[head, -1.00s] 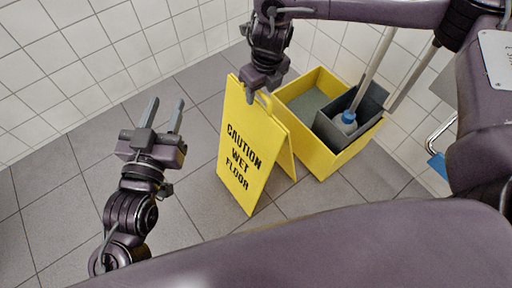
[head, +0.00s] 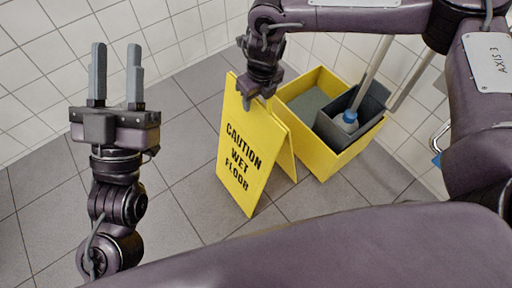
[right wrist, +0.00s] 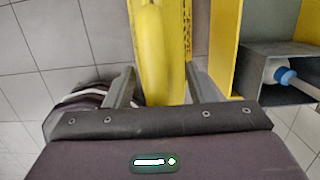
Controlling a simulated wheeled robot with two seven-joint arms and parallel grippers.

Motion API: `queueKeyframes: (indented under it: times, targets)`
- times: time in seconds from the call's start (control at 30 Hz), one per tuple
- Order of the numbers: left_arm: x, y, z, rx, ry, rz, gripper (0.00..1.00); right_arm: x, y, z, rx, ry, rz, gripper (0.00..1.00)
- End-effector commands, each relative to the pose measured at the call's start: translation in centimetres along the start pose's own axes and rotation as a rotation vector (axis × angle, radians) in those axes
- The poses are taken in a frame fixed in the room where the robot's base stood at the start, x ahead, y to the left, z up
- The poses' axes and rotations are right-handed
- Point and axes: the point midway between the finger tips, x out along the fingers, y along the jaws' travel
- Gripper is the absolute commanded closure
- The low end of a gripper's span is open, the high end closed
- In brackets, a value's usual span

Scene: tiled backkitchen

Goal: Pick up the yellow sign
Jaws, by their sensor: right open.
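The yellow sign (head: 248,150), lettered "CAUTION WET FLOOR", stands upright as an A-frame on the grey tile floor, in the middle of the head view. My right gripper (head: 247,104) is at the sign's top edge, pointing down. In the right wrist view, the open fingers of my right gripper (right wrist: 158,88) lie on either side of the sign's top (right wrist: 160,50); whether they touch it I cannot tell. My left gripper (head: 116,75) is open and empty, fingers pointing up, left of the sign and apart from it.
A yellow mop bucket (head: 340,160) with a grey wringer (head: 372,118) and a mop handle (head: 372,68) stands just right of the sign. White tiled walls (head: 60,60) close off the back. Grey floor (head: 185,215) is clear left of the sign.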

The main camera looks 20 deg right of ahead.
Motion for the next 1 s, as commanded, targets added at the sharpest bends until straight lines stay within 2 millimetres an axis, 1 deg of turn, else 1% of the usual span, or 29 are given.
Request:
queueKeyframes:
  times: [0.03,0.07,0.4,0.43,1.0]
  targets:
    - [0.01,0.0,0.0,0.0,0.0,0.0,0.64,0.0,0.01,0.0,0.0,0.0,0.0,0.5]
    - [0.01,0.0,0.01,0.0,-0.001,0.0,0.64,-0.01,0.01,0.0,0.0,0.0,0.0,0.54]
    - [0.01,-0.03,0.04,0.001,-0.002,-0.001,0.64,-0.02,0.0,0.0,0.0,0.0,0.0,0.98]
    - [0.01,-0.03,0.04,0.001,-0.002,-0.001,0.64,-0.02,0.0,0.0,0.0,0.0,0.0,1.0]
    - [0.01,-0.02,0.05,0.001,-0.002,0.0,0.64,-0.04,-0.03,0.02,0.0,0.0,-0.001,1.0]
